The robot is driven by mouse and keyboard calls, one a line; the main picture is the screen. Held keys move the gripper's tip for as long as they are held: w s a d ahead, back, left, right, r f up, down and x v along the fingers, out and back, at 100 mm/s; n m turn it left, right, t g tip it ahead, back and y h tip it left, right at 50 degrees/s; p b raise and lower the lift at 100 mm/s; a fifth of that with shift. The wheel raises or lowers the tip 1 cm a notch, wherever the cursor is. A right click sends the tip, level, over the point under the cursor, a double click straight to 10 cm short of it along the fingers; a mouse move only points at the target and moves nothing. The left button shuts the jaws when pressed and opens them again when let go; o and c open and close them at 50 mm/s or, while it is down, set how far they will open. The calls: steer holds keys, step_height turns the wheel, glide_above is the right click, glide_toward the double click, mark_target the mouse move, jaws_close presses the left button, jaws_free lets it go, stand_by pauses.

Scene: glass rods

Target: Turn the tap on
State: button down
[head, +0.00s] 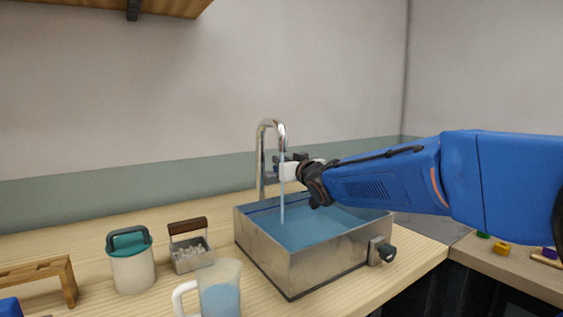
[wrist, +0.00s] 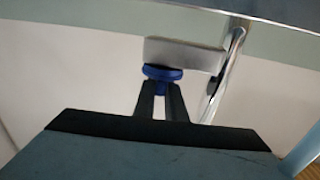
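The chrome tap (head: 262,162) stands behind the basin, and a stream of water (head: 282,195) runs from its curved spout. In the wrist view the curved pipe (wrist: 222,78) is right of a grey block (wrist: 185,54) with a blue knob (wrist: 163,73) under it. My gripper (head: 287,168) is beside the tap in the head view, partly overlapping the stream. In the wrist view the two dark fingers of my gripper (wrist: 160,90) flank the blue knob's narrow lower part and appear shut on it. The exact contact is hard to see.
The metal basin (head: 311,261) holds blue water and has a dark knob (head: 388,254) at its front right. A jug (head: 220,288), a teal-lidded canister (head: 132,268), a handled box (head: 190,257) and a wooden rack (head: 45,272) stand left. My blue arm reaches in from the right.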

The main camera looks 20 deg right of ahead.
steer(key=shift+w+r+n+y, duration=0.1)
steer(key=shift+r+n+y, duration=0.25)
steer(key=shift+y, duration=0.35)
steer(key=shift+f+n+g+y, duration=0.25)
steer(key=shift+n+g+y, duration=0.05)
steer(key=shift+n+y, duration=0.2)
steer(key=c, duration=1.8)
jaws_free()
steer(key=v, duration=1.2)
steer(key=shift+f, duration=0.1)
